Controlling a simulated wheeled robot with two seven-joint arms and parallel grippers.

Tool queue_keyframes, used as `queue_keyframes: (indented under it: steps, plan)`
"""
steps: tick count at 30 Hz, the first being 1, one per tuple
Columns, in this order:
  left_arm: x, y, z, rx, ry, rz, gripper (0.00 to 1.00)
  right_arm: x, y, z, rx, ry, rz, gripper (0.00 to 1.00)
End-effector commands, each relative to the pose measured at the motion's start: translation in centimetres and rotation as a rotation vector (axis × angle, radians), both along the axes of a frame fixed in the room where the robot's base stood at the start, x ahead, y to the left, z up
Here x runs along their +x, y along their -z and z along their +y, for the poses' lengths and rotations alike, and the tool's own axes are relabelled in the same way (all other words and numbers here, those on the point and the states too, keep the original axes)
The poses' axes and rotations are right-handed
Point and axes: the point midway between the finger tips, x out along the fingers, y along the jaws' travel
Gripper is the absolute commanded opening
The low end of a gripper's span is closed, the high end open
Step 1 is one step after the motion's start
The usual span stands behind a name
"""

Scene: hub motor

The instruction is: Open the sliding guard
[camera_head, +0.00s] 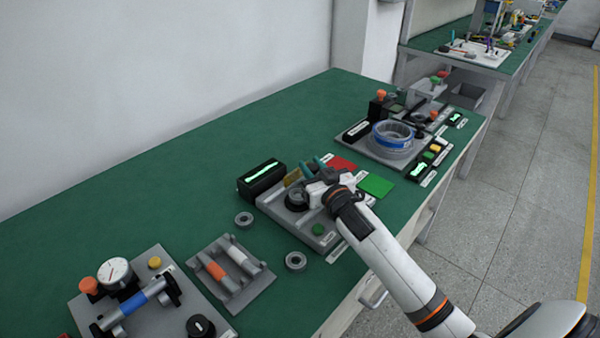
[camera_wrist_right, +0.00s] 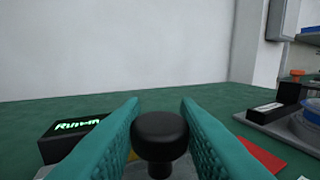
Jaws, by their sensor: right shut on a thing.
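My right gripper (camera_head: 314,166) reaches in from the lower right over a grey station (camera_head: 270,206) in the middle of the bench. Its teal fingers stand on either side of a black round knob (camera_wrist_right: 161,138) in the right wrist view and are shut on it. A small yellowish panel (camera_head: 292,177), possibly the sliding guard, stands beside the fingers at the station's back. My gripper and wrist hide part of the station, and the knob cannot be made out in the head view. My left gripper is not in view.
A black box with a green display (camera_head: 261,178) stands left of the fingers. Red (camera_head: 342,164) and green (camera_head: 376,185) pads lie to the right. Loose rings (camera_head: 296,261), a tray with rods (camera_head: 230,272) and a gauge fixture (camera_head: 115,272) sit nearer. Another station (camera_head: 392,137) stands beyond.

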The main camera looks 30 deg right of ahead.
Motion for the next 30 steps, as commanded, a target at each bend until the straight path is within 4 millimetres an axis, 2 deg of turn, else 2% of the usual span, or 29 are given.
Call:
queue_keyframes:
  steps: [1,3,6,15,16,19,30]
  plan:
    - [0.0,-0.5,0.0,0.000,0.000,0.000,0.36,0.4,-0.2,-1.2,-0.005,0.004,0.002,0.00]
    - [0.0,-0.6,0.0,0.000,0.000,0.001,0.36,0.8,-0.2,-2.2,-0.003,0.002,0.002,0.00]
    - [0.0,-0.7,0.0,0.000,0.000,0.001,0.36,1.0,-0.1,-3.1,-0.001,0.002,0.000,0.00]
    - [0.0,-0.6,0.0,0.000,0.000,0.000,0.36,1.1,0.0,-3.2,0.002,0.002,0.000,0.00]
    - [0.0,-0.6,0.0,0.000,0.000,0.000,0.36,1.1,0.0,-3.2,0.002,0.002,0.000,0.32]
    - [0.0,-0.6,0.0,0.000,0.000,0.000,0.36,1.1,0.0,-3.2,0.002,0.002,-0.001,0.48]
    - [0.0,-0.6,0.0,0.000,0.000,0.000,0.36,0.5,0.0,-3.2,0.002,0.002,0.000,0.48]
